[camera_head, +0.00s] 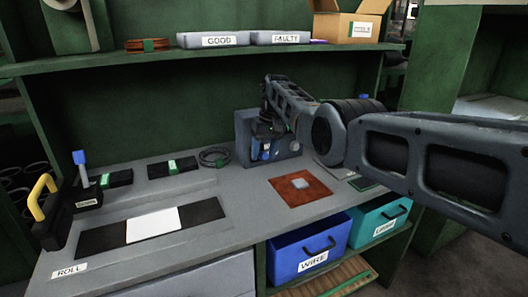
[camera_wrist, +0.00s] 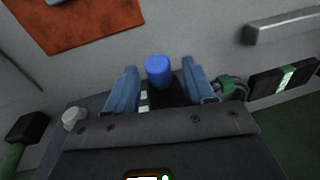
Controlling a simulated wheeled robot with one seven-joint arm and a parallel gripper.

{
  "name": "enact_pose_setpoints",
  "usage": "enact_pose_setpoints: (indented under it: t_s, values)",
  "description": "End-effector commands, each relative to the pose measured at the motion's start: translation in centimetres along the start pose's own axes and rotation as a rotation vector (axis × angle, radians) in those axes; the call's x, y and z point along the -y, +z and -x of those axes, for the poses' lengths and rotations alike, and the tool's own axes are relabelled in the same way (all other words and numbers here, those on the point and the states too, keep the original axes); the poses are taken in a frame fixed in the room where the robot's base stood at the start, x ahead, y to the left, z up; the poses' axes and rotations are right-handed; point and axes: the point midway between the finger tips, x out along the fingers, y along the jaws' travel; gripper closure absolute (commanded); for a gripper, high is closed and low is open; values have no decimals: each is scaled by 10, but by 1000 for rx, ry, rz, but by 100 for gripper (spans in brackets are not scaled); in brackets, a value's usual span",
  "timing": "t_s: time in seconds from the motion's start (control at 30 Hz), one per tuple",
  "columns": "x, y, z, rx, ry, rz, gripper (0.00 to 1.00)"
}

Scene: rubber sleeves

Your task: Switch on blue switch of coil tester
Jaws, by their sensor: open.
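The coil tester is a grey box (camera_head: 243,128) standing at the back of the bench, partly hidden behind my arm. My gripper (camera_wrist: 159,75) is open, one blue-grey finger on each side of the switch, with a visible gap to the cap on both sides. In the head view my gripper (camera_head: 265,144) is at the tester's front, where the switch is hard to make out.
A brown-orange mat (camera_head: 318,196) with a grey piece lies in front of the tester. A coiled black cable (camera_head: 215,157) and black boxes (camera_head: 172,168) lie to its left. A separate blue-topped lever (camera_head: 79,158) stands far left. A shelf (camera_head: 180,59) runs above.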

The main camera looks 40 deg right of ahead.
Motion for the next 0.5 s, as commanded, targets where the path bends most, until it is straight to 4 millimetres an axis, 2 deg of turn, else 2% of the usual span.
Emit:
enact_pose_setpoints:
  t_s: [0.13, 0.23, 0.5]
  values:
    - [0, 0, 1, 0, 0, 0, 46]
    - [0, 0, 10, 0, 0, 0, 46]
    - [0, -1, 53, -3, 0, -1, 46]
